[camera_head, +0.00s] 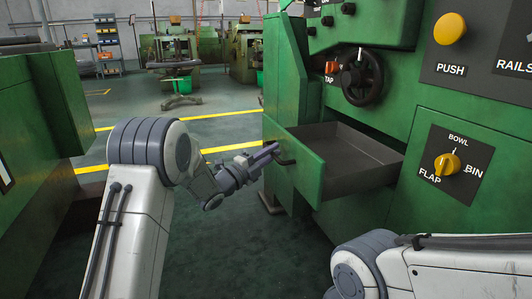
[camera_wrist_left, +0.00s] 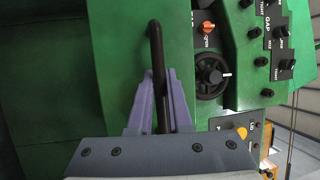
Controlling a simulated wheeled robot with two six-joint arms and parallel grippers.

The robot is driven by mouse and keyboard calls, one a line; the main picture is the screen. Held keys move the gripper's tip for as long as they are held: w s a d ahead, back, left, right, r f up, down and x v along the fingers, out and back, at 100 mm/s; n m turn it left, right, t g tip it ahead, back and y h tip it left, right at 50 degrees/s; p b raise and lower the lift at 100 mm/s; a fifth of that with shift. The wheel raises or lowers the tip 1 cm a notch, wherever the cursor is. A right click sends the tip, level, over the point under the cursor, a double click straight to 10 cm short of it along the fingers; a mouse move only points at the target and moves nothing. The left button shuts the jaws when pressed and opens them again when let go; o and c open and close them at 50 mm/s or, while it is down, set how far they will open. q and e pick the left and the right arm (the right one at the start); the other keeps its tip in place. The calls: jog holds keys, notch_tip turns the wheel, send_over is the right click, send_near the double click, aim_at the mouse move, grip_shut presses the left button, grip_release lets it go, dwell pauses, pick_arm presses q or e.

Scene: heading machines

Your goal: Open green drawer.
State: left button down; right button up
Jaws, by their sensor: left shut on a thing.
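The green drawer (camera_head: 303,160) stands pulled out from the green machine, and its empty grey inside (camera_head: 345,152) shows from above. A dark bar handle (camera_head: 284,159) is on its front. In the left wrist view the black handle (camera_wrist_left: 156,50) runs down between the purple fingers. My left gripper (camera_head: 272,150) is shut on this handle, reaching it from the left. Its fingers also show in the left wrist view (camera_wrist_left: 160,100). My right arm is at the bottom right, and its gripper is out of view.
A yellow knob (camera_head: 447,165) is on the panel to the right. Another green machine (camera_head: 40,130) stands at the left. Open floor (camera_head: 235,230) lies between the machines, with yellow lines behind.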

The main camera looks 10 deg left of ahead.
pick_arm(q)
jog(key=shift+s+d+f, duration=0.1)
jog(key=shift+d, duration=0.1)
jog(key=c, duration=0.8)
grip_release()
jog(key=shift+c, duration=0.2)
jog(key=shift+a, duration=0.2)
jog(key=p+v, duration=0.3)
jog(key=v, duration=0.7)
jog(key=shift+s, duration=0.2)
